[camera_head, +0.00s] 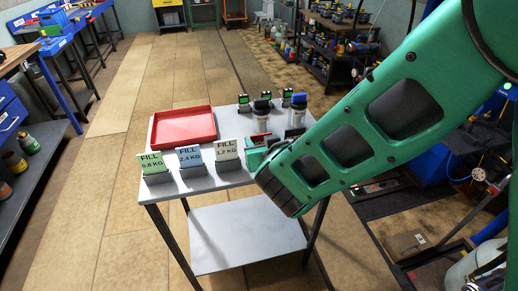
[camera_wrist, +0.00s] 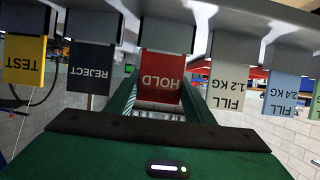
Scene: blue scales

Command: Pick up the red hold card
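The red hold card (camera_wrist: 160,78) shows upside down in the middle of the wrist view, standing in a grey holder. My gripper (camera_head: 264,148) is low over the table, just right of the off-white FILL 1.2 KG card (camera_head: 227,150). In the wrist view its green fingers (camera_wrist: 160,104) are apart, one to each side of the red card. Nothing is visibly held, and I cannot tell whether a finger touches the card.
The wrist view shows the dark REJECT card (camera_wrist: 89,68) and off-white FILL 1.2 KG card (camera_wrist: 232,85) close on either side. A red tray (camera_head: 184,139), blue FILL 2.4 KG card (camera_head: 190,157) and white-bodied container (camera_head: 261,122) share the grey table (camera_head: 226,179).

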